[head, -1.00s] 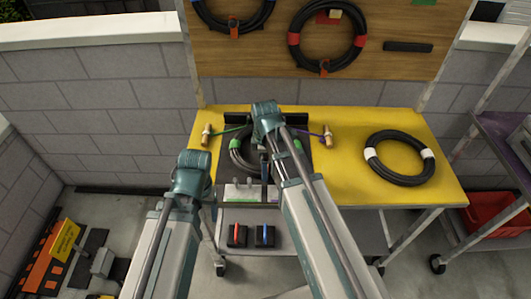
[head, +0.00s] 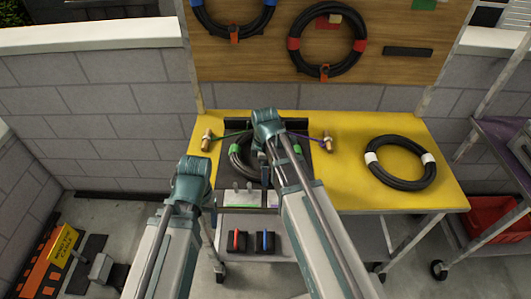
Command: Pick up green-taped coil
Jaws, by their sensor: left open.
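The green-taped coil (head: 236,151) is a black cable ring with green tape bands. It lies on a dark patch on the yellow table (head: 330,185), and my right arm hides its right part. My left gripper (head: 212,214) is open and empty, in front of the table's left front edge and apart from the coil. My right gripper (head: 265,174) hangs over the coil's right side; its jaws are mostly hidden behind its own arm, and I cannot tell whether it touches the coil.
A white-taped coil (head: 400,163) lies at the table's right. Brass-coloured fittings (head: 206,140) stand on both sides of the green-taped coil. A pegboard (head: 270,50) behind holds a red-taped coil (head: 327,44) and a blue-taped coil (head: 233,18). A purple shelf (head: 505,140) stands at the right.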

